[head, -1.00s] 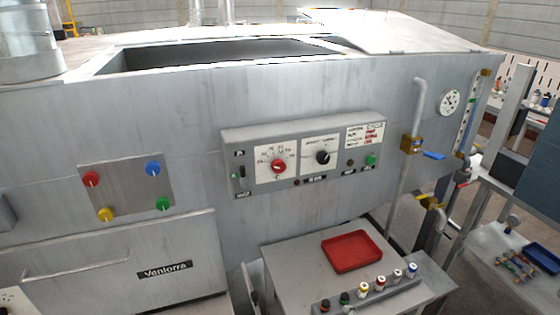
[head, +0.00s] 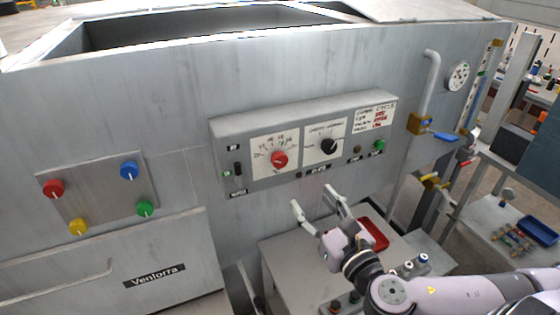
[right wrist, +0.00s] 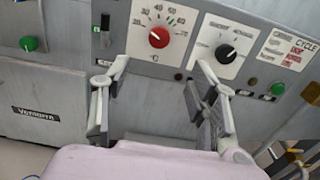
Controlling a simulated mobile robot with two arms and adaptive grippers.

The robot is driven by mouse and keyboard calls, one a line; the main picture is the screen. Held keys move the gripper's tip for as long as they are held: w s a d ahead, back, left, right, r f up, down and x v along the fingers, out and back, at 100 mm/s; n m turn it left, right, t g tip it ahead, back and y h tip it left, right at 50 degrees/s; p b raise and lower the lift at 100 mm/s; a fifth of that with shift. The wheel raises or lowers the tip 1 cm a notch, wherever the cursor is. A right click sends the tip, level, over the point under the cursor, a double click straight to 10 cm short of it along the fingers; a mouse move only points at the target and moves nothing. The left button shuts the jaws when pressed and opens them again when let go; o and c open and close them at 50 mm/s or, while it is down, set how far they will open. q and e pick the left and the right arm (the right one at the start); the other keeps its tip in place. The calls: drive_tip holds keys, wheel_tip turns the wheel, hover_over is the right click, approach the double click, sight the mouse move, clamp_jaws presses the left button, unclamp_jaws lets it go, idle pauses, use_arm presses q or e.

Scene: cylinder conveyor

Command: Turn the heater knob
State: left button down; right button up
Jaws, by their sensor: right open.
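The control panel (head: 215,130) is a grey box on the machine's front. It carries a red knob (head: 279,158) on a white dial with a numbered scale, and a black knob (head: 328,146) on a second white dial to its right. In the right wrist view the red knob (right wrist: 158,37) and the black knob (right wrist: 225,53) are above and beyond the fingertips. My right gripper (head: 318,198) is open and empty, below the panel and apart from both knobs. Its spread fingers also show in the right wrist view (right wrist: 160,75). My left gripper is not in view.
A small table (head: 285,262) below the panel holds a red tray (head: 374,236), partly hidden by my right arm, and several small bottles. A pipe with a blue-handled valve (head: 440,135) stands right of the panel.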

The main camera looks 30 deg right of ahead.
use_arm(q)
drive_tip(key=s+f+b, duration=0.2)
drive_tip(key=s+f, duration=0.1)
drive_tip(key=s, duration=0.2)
use_arm(e)
drive_tip(key=w, duration=0.2)
drive_tip(key=b, duration=0.6)
approach(281, 161)
drive_tip(key=w+p, duration=0.1)
drive_tip(key=w, duration=0.4)
drive_tip(key=w+p, duration=0.1)
drive_tip(key=w, duration=0.2)
drive_tip(key=shift+w+d+r+p, duration=0.1)
drive_tip(key=shift+d+r+p, duration=0.05)
drive_tip(key=shift+d+p, duration=0.2)
drive_tip(key=shift+w, duration=0.75)
drive_tip(key=c, duration=1.2)
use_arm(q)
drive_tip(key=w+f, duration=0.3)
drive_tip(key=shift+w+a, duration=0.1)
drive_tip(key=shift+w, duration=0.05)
use_arm(e)
drive_tip(key=shift+o, duration=0.2)
